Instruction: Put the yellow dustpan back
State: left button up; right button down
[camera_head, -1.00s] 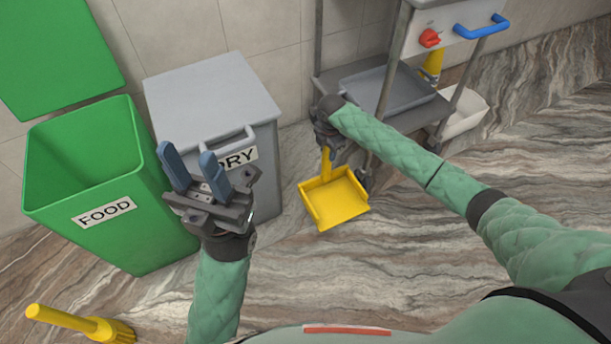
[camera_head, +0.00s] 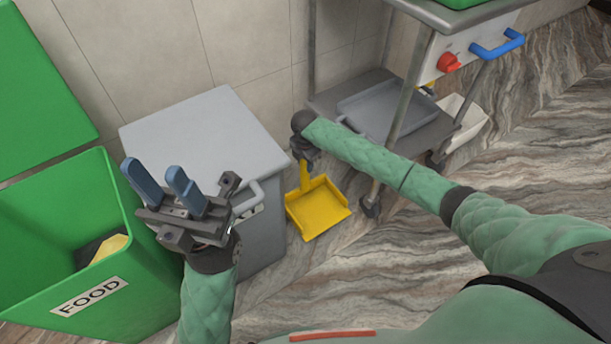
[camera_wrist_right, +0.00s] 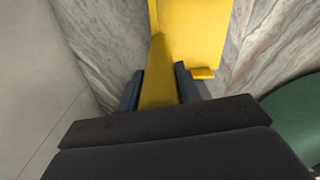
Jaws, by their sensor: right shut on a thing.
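The yellow dustpan (camera_head: 318,208) hangs pan-down below my right gripper (camera_head: 305,160), between the grey bin and the steel trolley. In the right wrist view my right gripper (camera_wrist_right: 160,88) is shut on the dustpan's yellow handle (camera_wrist_right: 158,70), with a blue finger on each side; part of the pan (camera_wrist_right: 200,30) shows beyond it. I cannot tell whether the pan touches the floor. My left gripper (camera_head: 163,183) is open and empty, with its blue fingers apart, in front of the grey bin.
A green FOOD bin (camera_head: 60,215) stands open at left, with something dark and yellow inside. The lidded grey bin (camera_head: 205,135) is beside it. The steel trolley (camera_head: 412,70) has a grey tray (camera_head: 385,105) on its lower shelf and a white container (camera_head: 465,122) behind. Marbled floor at right is clear.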

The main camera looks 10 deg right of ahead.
jog(key=shift+f, duration=0.7)
jog(key=shift+f+b, duration=0.65)
jog(key=shift+f, duration=0.85)
jog(key=c, duration=1)
grip_release()
jog(key=shift+f, duration=0.1)
jog(key=shift+o, duration=0.2)
